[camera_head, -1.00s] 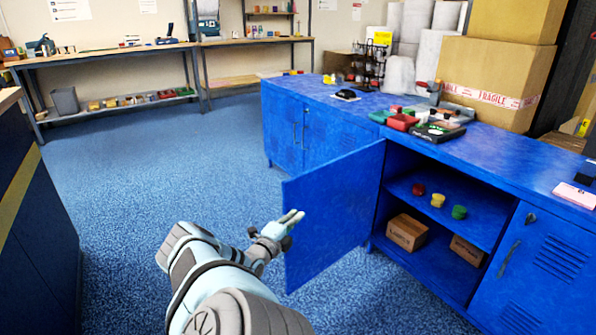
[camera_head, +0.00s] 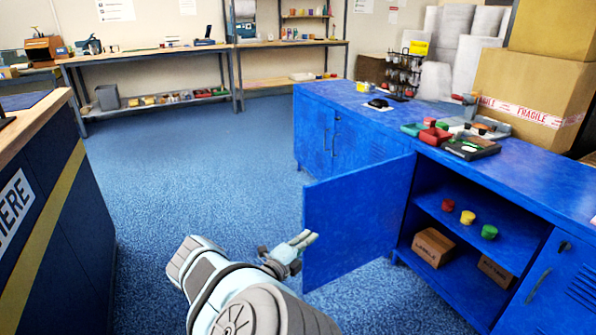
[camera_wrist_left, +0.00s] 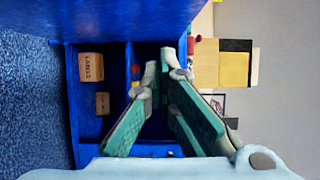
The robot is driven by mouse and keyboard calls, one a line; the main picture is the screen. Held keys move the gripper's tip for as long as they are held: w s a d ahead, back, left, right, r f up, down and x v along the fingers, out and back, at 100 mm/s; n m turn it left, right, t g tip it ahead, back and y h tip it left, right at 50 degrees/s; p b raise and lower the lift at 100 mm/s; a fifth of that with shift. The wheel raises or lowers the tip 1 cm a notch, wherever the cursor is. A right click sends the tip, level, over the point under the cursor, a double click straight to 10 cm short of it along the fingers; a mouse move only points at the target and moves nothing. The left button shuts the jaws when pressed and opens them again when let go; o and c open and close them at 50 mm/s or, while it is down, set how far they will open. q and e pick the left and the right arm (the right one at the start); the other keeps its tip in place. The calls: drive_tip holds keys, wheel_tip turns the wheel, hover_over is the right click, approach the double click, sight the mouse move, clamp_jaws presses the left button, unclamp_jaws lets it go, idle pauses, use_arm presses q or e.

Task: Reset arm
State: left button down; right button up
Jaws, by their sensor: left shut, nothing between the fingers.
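My left gripper (camera_head: 306,239) is shut and empty. In the head view its fingers point at the open blue cabinet door (camera_head: 358,212), close to the door's left part; I cannot tell whether they touch it. In the left wrist view, which is turned on its side, the gripper's green-padded fingers (camera_wrist_left: 163,75) come together in front of the open cabinet. My right gripper is in neither view.
The open cabinet holds red, yellow (camera_head: 467,217) and green tubs above two small cartons (camera_head: 433,248). Trays (camera_head: 470,147) and big cartons (camera_head: 528,97) stand on the blue worktop (camera_head: 400,118). A dark counter (camera_head: 60,190) is at left. The blue floor between is clear.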

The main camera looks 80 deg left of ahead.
use_arm(q)
drive_tip(key=s, duration=0.3)
drive_tip(key=shift+s, duration=0.15)
